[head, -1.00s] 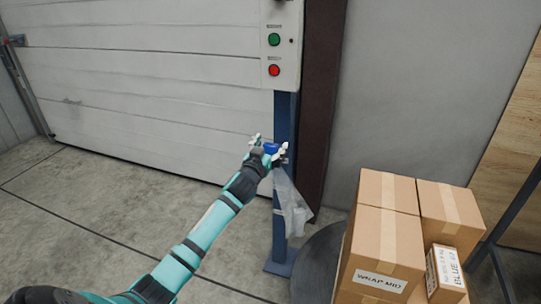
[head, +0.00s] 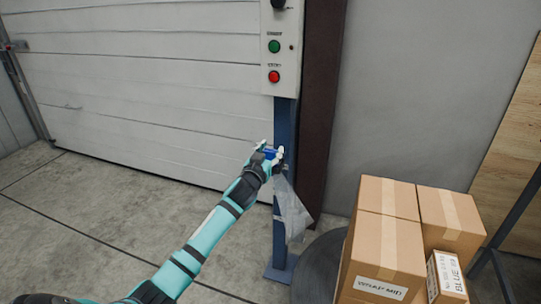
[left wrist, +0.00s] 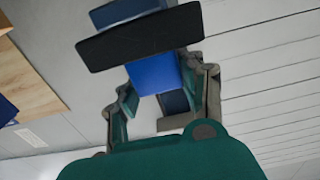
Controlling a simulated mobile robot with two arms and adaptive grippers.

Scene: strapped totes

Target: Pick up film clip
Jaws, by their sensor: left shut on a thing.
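The film clip (head: 271,153) is a small blue piece at the blue post, at the top of a hanging grey film tail. My left gripper (head: 270,151) is at the post and shut on the clip; its fingers hide part of it. In the left wrist view the blue clip (left wrist: 155,75) sits between the fingers. The translucent film (head: 290,210) hangs below the gripper beside the post. My right gripper is not in view.
The blue post (head: 284,130) carries a control box (head: 283,50) with green and red buttons. Stacked cardboard boxes (head: 385,250) stand at the right by a dark round base (head: 318,268). A white sectional door (head: 150,90) is behind; the floor at left is clear.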

